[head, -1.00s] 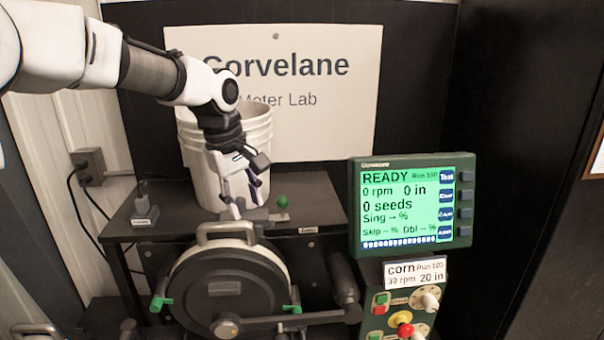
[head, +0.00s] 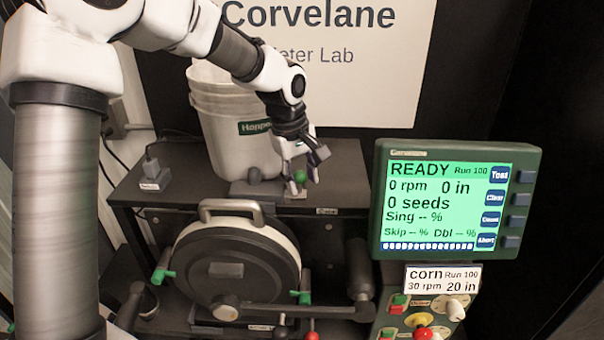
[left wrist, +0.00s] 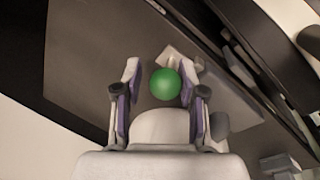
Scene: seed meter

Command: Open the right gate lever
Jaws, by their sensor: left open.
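A green ball knob (head: 300,176) stands on the dark shelf to the right of a grey ball knob (head: 254,175); I take the green one for the right gate lever. My left gripper (head: 303,178) is open, pointing down over the green knob. The lever's shaft below the ball is mostly hidden. My right gripper is not in view.
A white bucket (head: 235,135) stands behind the knobs. Below the shelf (head: 345,170) is the round black meter (head: 235,265) with a handle on top and green clamps. A green display (head: 445,205) stands to the right, above a panel with buttons.

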